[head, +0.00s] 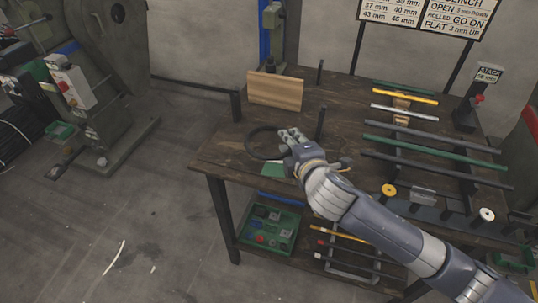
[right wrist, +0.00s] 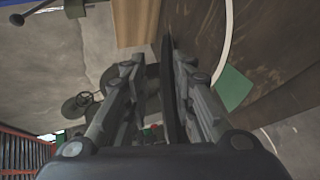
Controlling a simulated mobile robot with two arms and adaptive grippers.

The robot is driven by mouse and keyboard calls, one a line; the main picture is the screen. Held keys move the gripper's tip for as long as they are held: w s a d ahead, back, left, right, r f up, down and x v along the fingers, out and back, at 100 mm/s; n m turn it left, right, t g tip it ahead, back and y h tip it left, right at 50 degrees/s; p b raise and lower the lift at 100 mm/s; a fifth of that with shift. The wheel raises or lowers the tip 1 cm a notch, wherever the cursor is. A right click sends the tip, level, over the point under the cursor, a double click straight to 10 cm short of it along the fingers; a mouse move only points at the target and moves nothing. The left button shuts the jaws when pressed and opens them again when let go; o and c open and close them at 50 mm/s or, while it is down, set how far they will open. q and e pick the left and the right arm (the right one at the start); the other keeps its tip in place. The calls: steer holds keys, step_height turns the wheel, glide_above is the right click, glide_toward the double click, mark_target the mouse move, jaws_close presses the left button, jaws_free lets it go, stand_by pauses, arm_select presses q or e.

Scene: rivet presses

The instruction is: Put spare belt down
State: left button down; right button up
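The spare belt, a thin black ring (head: 248,145), is at the left part of the dark wooden table (head: 225,150), apparently lying on or very near its top. My right gripper (head: 288,136) is at the right side of the ring. In the right wrist view the belt (right wrist: 168,85) shows as a dark band between the fingers of my right gripper (right wrist: 157,85). The fingers stand apart, with a gap between the left finger and the band. The band is close to the right finger; I cannot tell if they touch. My left gripper is not in view.
A wooden board (head: 275,91) stands behind the belt. A green piece (head: 273,170) lies in front of it, near the table edge. Coloured rods (head: 405,91) lie on a rack to the right. A green bin (head: 270,228) sits below. A press (head: 110,60) stands at left.

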steer(key=shift+s+d+r+p, duration=0.15)
steer(key=shift+s+r+p, duration=0.15)
steer(key=shift+s+p, duration=0.2)
steer(key=p+v, duration=0.4)
steer(key=v, duration=0.3)
steer(key=shift+f, duration=0.15)
step_height(320, 180, up, 7)
steer(key=s+p, duration=0.2)
steer(key=p, duration=0.6)
steer(key=shift+s+d, duration=0.3)
steer(key=shift+s, duration=0.05)
